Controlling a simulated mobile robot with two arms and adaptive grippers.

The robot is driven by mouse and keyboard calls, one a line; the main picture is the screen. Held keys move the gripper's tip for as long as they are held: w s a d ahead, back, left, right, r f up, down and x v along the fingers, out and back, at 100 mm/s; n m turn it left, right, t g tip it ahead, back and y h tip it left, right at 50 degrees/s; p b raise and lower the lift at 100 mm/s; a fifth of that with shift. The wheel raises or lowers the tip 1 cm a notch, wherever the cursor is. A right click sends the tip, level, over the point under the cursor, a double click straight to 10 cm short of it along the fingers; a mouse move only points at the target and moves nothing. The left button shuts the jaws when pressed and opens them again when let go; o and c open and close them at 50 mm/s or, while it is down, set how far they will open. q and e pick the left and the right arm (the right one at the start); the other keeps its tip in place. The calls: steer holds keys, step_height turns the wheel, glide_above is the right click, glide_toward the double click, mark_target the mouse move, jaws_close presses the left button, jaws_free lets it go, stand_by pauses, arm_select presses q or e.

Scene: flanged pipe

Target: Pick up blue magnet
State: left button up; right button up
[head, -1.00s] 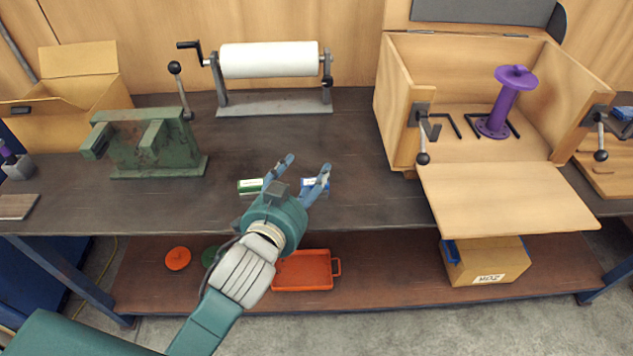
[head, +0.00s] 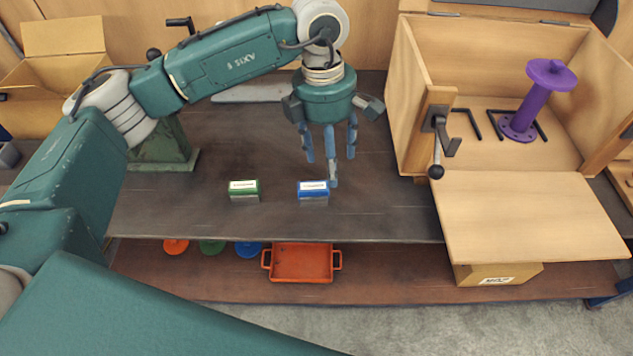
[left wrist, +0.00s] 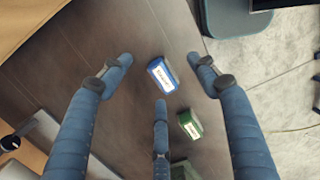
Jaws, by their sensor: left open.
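The blue magnet (head: 313,190) is a small blue block with a white label, lying on the dark workbench near its front edge. The green magnet (head: 244,189) lies to its left, apart from it. My left gripper (head: 331,170) points down just behind and above the blue magnet, its fingers spread and empty. In the left wrist view the blue magnet (left wrist: 163,76) shows beyond the open fingers of my left gripper (left wrist: 160,80), between the two outer ones. The green magnet (left wrist: 190,124) is beside it. My right gripper is not in view.
An open wooden box (head: 415,110) holding a purple flanged pipe (head: 535,103) stands at the right, its front flap (head: 530,220) lowered. A green vise (head: 160,150) is at the left, partly behind my arm. An orange tray (head: 302,264) sits on the lower shelf.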

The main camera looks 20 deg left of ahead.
mark_target(313, 183)
arm_select(q)
steer(key=shift+y, duration=0.6)
steer(key=a+f, duration=0.1)
steer(key=a+f+p, duration=0.1)
steer(key=a+f, duration=0.1)
steer(key=shift+w+a+f, duration=0.1)
steer(key=shift+w+f, duration=0.1)
steer(key=shift+w, duration=0.15)
steer(key=shift+f+p, duration=0.3)
steer(key=shift+f, duration=0.1)
steer(key=shift+a+f+p, duration=0.2)
steer(key=shift+f+p, duration=0.35)
steer(key=shift+f, duration=0.05)
steer(key=f, duration=0.1)
steer(key=f+p, duration=0.1)
steer(key=f, duration=0.1)
steer(key=shift+a+f, duration=0.25)
steer(key=shift+f, duration=0.05)
steer(key=shift+w+f, duration=0.15)
steer(key=shift+f, duration=0.2)
steer(key=c, duration=1.5)
jaws_close()
steer(key=shift+r, duration=0.1)
